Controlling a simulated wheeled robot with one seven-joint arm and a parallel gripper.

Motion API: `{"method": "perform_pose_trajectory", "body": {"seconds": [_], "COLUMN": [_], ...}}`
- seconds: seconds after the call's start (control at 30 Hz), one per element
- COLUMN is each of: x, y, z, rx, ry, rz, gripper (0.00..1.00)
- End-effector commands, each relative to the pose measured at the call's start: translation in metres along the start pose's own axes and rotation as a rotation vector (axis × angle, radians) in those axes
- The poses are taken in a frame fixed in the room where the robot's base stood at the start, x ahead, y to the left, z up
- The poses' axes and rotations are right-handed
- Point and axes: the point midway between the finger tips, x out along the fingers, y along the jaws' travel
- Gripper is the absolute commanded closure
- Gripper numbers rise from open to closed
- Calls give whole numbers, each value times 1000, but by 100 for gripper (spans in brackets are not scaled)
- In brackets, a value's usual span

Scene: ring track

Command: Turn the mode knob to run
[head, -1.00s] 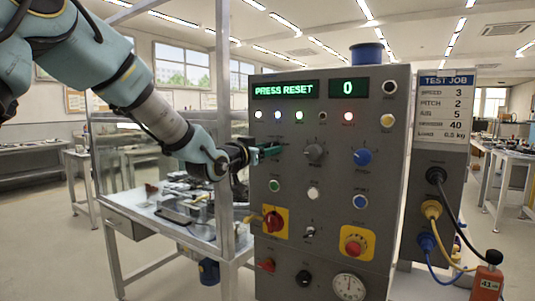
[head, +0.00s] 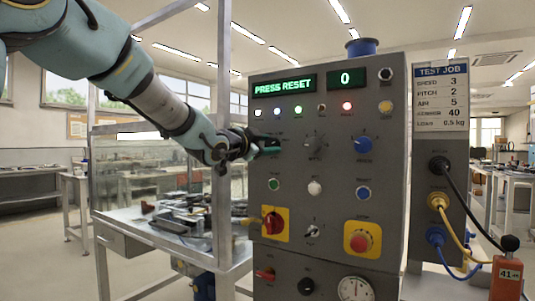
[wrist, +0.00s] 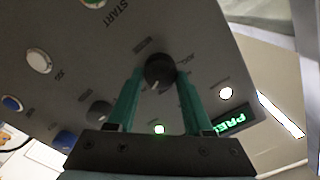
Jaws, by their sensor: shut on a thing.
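My gripper (head: 268,148) reaches in from the left to the upper left of the grey control panel (head: 335,215). In the wrist view its two green fingers (wrist: 160,76) stand on either side of a round black knob (wrist: 158,68) and are shut on it. A pale pointer mark on the knob faces down in that view. The small labels around the knob are too blurred to read. In the head view my gripper hides this knob. The panel display (head: 284,87) reads PRESS RESET, and the counter beside it (head: 346,79) reads 0.
A grey knob (head: 314,146) and a blue knob (head: 363,145) sit right of my gripper. A green START button (head: 273,184) is below it. A red switch (head: 272,223) and a red button (head: 361,241) are lower. A metal frame post (head: 222,120) stands close beside my wrist.

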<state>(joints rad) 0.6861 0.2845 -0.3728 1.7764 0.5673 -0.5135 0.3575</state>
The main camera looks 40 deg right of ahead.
Motion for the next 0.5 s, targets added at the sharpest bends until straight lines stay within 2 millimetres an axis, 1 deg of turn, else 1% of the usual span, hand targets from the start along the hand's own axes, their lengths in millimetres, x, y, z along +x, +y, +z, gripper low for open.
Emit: {"method": "perform_pose_trajectory", "body": {"seconds": [0.2, 0.5], "x": [0, 0], "y": [1, 0], "z": [0, 0], "rx": [39, 45], "ry": [1, 0], "rz": [1, 1], "gripper": [100, 100]}}
